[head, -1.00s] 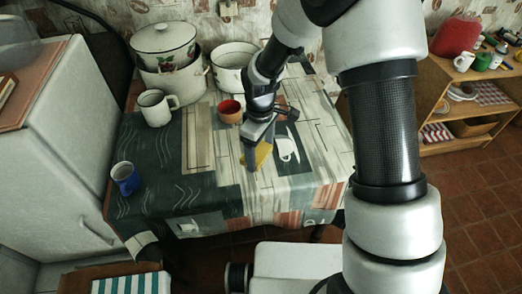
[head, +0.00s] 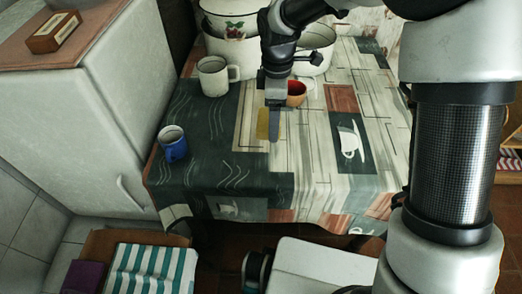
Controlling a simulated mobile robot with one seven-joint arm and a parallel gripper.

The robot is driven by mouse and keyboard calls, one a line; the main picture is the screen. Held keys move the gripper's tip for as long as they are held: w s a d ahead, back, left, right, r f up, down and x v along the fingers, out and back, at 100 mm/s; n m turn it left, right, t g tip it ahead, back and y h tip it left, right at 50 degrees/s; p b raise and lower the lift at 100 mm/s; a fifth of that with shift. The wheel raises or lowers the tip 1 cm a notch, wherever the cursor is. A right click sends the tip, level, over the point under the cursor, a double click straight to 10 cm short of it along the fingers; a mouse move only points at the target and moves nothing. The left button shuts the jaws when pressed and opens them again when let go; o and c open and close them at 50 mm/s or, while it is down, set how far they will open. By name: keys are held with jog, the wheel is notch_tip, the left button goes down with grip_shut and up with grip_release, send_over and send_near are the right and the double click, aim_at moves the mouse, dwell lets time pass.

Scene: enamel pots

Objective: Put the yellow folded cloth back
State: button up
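The yellow folded cloth (head: 263,123) is in my gripper (head: 274,126), hanging upright above the patterned tablecloth. The gripper is seen nearly edge-on, and one dark finger covers part of the cloth. I cannot tell how far its lower edge is from the table (head: 232,150). An open box (head: 98,243) at the lower left, in front of the table, holds a green-and-white striped cloth (head: 155,268) and a dark purple folded item (head: 84,277).
A blue mug (head: 173,146) stands near the table's left edge. A white mug (head: 213,77), a lidded pot (head: 230,25), a second white pot (head: 317,42) and an orange-red cup (head: 296,94) stand farther back. A fridge (head: 100,110) borders the left. The table's front is clear.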

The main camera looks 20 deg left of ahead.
jog(key=f, duration=0.2)
jog(key=f+b, duration=0.1)
jog(key=f, duration=0.2)
jog(key=shift+s+a+f, duration=0.1)
jog(key=shift+a+f, duration=0.1)
jog(key=shift+f+b, duration=0.55)
jog(key=shift+f, duration=1.6)
jog(key=shift+f, duration=0.15)
jog(key=o, duration=1.2)
